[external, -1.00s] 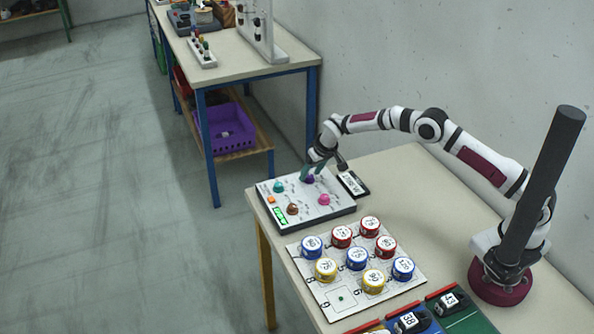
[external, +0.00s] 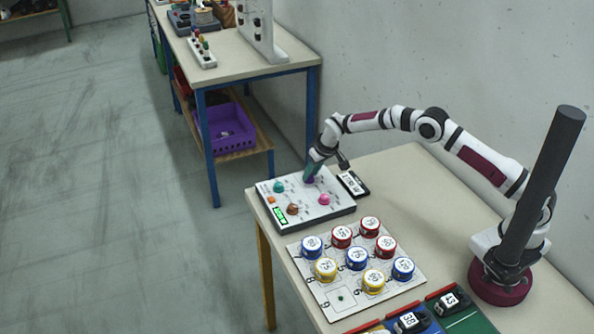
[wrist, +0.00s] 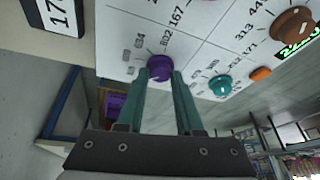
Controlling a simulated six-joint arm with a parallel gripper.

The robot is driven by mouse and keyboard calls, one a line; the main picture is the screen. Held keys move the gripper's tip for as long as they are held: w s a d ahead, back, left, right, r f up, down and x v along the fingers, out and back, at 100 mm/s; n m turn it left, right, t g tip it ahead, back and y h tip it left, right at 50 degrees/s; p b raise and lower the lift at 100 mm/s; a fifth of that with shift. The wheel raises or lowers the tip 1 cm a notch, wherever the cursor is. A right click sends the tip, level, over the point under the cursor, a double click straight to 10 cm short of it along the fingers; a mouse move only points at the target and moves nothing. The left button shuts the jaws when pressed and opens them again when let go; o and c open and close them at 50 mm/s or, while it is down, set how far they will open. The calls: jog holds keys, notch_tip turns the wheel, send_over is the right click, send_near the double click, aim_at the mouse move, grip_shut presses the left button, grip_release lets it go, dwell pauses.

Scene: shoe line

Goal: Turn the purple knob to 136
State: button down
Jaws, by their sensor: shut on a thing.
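The purple knob (wrist: 160,66) sits on the white control panel (wrist: 125,25), with printed numbers around it. My gripper (wrist: 160,78) is shut on the purple knob, a teal finger on each side. In the external view my gripper (external: 312,172) points down at the panel (external: 330,212) and hides most of the purple knob (external: 310,181). The knob's exact setting is too small to read.
The panel also carries a teal knob (external: 278,187), a pink knob (external: 324,199), a brown knob (external: 292,208), an orange button (external: 271,199) and a lit green display (external: 280,215). A number plate (external: 351,183) lies beside it. Several colored round pieces stand on a board (external: 341,297) in front.

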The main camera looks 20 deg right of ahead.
jog(key=n, duration=0.2)
jog(key=n+y, duration=0.1)
jog(key=n, duration=0.1)
jog(key=shift+w+d+g, duration=0.1)
jog(key=shift+d+g, duration=0.1)
jog(key=shift+g, duration=0.2)
jog(key=shift+w+n+g+y, duration=0.1)
jog(key=shift+n+g+y, duration=0.35)
jog(key=shift+n, duration=0.95)
jog(key=c, duration=0.6)
grip_release()
jog(key=shift+o, duration=0.2)
jog(key=shift+r, duration=0.1)
jog(key=v, duration=1.5)
jog(key=shift+d+r, duration=0.25)
jog(key=shift+d, duration=0.05)
